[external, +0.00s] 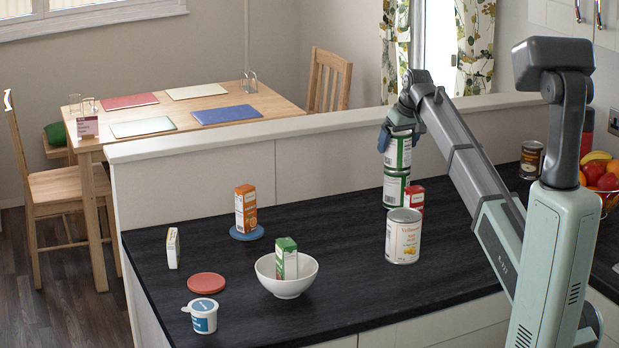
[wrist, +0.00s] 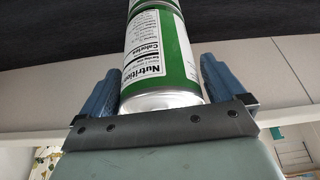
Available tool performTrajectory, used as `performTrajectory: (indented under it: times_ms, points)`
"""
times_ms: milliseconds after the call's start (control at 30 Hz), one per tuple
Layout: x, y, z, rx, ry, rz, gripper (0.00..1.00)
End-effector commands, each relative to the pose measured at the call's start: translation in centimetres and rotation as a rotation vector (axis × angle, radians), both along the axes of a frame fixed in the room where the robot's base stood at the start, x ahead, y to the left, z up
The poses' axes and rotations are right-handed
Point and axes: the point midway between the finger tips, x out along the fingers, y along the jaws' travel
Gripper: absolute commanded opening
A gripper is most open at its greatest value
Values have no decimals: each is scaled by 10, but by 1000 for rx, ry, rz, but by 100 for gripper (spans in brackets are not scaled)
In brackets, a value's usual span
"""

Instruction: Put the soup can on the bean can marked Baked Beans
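Two green and white cans stand one above the other near the back of the dark counter. The upper can (external: 398,153) appears to rest upright on the lower can (external: 396,190). My gripper (external: 401,134) is at the top of the upper can, with a blue finger on each side. In the wrist view the upper can (wrist: 160,55), with nutrition text, lies between the fingers (wrist: 162,85); I cannot tell whether they press on it. A large white can (external: 403,238) stands in front. A darker can (external: 531,160) stands at the back right. Can names are too small to read.
A white bowl (external: 286,284) holds a green carton. An orange carton (external: 245,208), red disc (external: 206,283) and white tub (external: 203,316) stand left. A raised ledge (external: 300,125) runs behind. The counter's middle is free.

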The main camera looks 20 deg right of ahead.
Motion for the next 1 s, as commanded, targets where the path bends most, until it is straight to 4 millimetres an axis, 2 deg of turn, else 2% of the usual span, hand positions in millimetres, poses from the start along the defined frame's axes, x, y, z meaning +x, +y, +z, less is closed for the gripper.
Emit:
performTrajectory:
  times_ms: [267,433,800,1000]
  points:
    - [0,0,1,0,0,0,100]
    - [-4,0,13,0,0,0,100]
    - [-29,-3,74,-1,-2,0,100]
    - [-40,-3,100,-1,-1,0,100]
